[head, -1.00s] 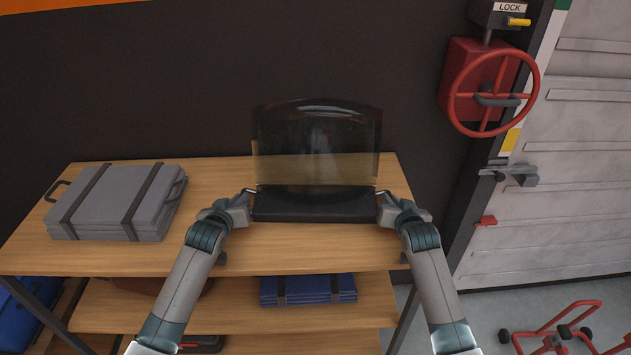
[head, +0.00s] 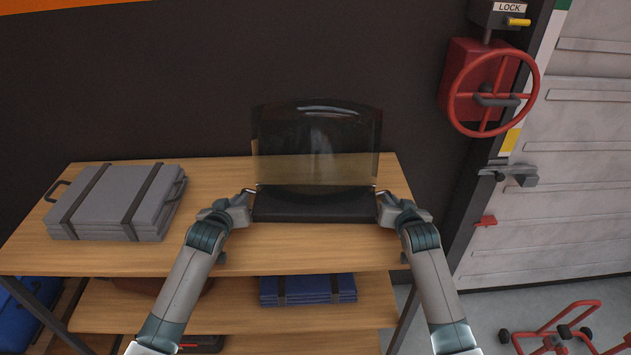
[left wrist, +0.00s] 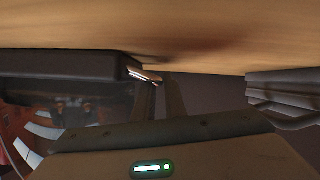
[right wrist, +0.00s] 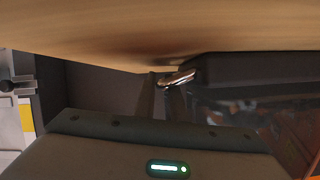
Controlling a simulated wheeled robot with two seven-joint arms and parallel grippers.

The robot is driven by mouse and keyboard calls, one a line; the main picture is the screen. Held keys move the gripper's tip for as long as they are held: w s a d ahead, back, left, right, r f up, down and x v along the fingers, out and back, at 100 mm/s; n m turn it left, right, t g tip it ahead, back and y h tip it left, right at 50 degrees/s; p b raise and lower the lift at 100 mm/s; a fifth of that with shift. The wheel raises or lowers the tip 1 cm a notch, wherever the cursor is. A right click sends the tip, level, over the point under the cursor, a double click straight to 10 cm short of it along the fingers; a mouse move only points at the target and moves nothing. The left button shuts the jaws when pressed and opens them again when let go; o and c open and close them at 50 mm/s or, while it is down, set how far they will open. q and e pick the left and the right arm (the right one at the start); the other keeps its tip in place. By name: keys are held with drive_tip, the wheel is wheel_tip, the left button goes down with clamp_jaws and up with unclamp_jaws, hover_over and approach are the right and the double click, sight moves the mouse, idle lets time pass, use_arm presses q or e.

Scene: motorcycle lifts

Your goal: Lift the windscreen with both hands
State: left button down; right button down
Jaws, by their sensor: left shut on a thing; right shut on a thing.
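The windscreen (head: 316,140) is a clear, smoky pane standing upright on a black base (head: 314,206), above the top board of the wooden shelf. My left gripper (head: 246,196) is shut on a small metal handle at the base's left end; that handle also shows in the left wrist view (left wrist: 145,76). My right gripper (head: 382,197) is shut on the matching handle at the right end, which shows in the right wrist view (right wrist: 178,78). The fingertips are partly hidden. I cannot tell whether the base touches the board.
A grey strapped case (head: 115,202) lies on the shelf's top board (head: 300,250) to the left. A blue case (head: 308,289) lies on the board below. A dark wall (head: 200,80) stands behind. A red handwheel (head: 492,90) is at the right.

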use_arm(q)
drive_tip(key=shift+r, duration=0.35)
use_arm(e)
drive_tip(key=shift+s+a+f, duration=0.1)
drive_tip(key=shift+f, duration=0.05)
idle(0.4)
